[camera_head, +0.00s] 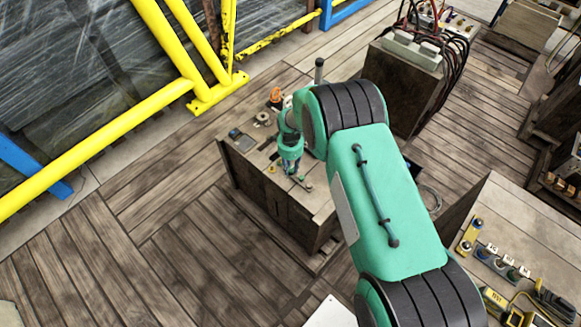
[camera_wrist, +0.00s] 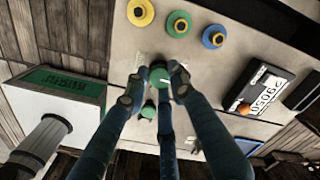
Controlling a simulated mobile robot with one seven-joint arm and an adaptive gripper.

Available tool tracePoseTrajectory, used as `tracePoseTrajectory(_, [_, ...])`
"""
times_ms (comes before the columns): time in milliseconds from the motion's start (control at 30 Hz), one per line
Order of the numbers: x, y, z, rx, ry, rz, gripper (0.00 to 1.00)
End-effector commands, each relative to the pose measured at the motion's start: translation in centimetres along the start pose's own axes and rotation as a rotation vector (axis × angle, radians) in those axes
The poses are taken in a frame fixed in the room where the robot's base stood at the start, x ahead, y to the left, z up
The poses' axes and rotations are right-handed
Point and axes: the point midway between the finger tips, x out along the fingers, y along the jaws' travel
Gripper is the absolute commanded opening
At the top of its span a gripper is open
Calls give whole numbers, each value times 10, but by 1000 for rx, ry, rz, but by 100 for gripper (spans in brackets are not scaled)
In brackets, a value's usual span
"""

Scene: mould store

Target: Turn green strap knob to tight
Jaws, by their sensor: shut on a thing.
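A round green knob (camera_wrist: 159,74) with a short white mark sits between my fingers in the wrist view. My gripper (camera_wrist: 157,78) is shut on it, with one finger on its left side and one on its right. A further finger is below it in that picture. In the head view my gripper (camera_head: 291,170) points down at the top of a wooden box-like bench (camera_head: 305,202). There the knob is too small and covered to make out clearly. A small green part (camera_wrist: 148,110) shows below the knob, partly hidden between the fingers.
Yellow (camera_wrist: 140,12), green (camera_wrist: 179,24) and blue (camera_wrist: 214,37) round pieces stand in a row above the knob in the wrist view. A black numbered device (camera_wrist: 262,90) lies right. A green-labelled box (camera_wrist: 62,90) is left. Yellow rails (camera_head: 110,133) stand behind the bench.

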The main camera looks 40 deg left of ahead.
Motion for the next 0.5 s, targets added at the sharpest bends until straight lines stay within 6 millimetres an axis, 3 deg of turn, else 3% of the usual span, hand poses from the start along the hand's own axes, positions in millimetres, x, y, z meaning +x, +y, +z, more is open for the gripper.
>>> tracePoseTrajectory(433, [-1,-1,0,17,0,-2,0])
tracePoseTrajectory(467, [-1,-1,0,16,0,-2,26])
tracePoseTrajectory(500, [-1,-1,0,16,0,-2,34])
